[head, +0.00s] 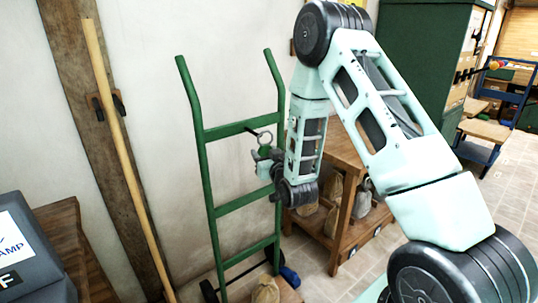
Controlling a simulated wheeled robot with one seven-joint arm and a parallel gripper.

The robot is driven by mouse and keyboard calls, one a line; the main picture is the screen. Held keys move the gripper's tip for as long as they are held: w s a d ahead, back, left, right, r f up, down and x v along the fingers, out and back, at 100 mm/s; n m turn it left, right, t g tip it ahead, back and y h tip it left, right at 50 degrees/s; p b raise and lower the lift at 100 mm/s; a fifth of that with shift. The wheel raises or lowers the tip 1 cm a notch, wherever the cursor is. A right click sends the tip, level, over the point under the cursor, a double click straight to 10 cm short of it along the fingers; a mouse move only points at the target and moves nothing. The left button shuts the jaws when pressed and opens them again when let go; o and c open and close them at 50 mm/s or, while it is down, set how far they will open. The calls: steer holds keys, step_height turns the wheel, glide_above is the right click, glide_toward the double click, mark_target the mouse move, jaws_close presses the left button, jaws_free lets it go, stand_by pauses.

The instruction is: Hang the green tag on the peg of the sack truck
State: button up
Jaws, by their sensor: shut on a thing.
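The green sack truck (204,150) stands upright against the pale wall, left of my arm. Its dark peg (255,132) sticks out near the upper crossbar. My gripper (264,160) is in front of the truck's frame, just below the peg. It is shut on the small green tag (264,151), which shows only in part between the jaws. A ring at the top of the tag is right at the peg's end in the picture. I cannot tell whether the ring is around the peg or in front of it.
A wooden pole (125,150) leans on a timber post at the left. A wooden bench (345,165) with sacks under it stands behind my arm. A small sack (266,290) sits at the truck's foot. A grey box (30,245) is at lower left.

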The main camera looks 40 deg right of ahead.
steer(key=shift+w+a+f+p, duration=0.15)
steer(key=shift+w+p, duration=0.15)
steer(key=shift+w, duration=1.45)
steer(key=shift+w+f+b, duration=0.55)
steer(key=shift+w+b, duration=0.2)
steer(key=shift+b, duration=0.1)
steer(key=shift+f, duration=0.1)
steer(key=o, duration=1.1)
steer(key=shift+c, duration=0.2)
steer(key=shift+s, duration=0.1)
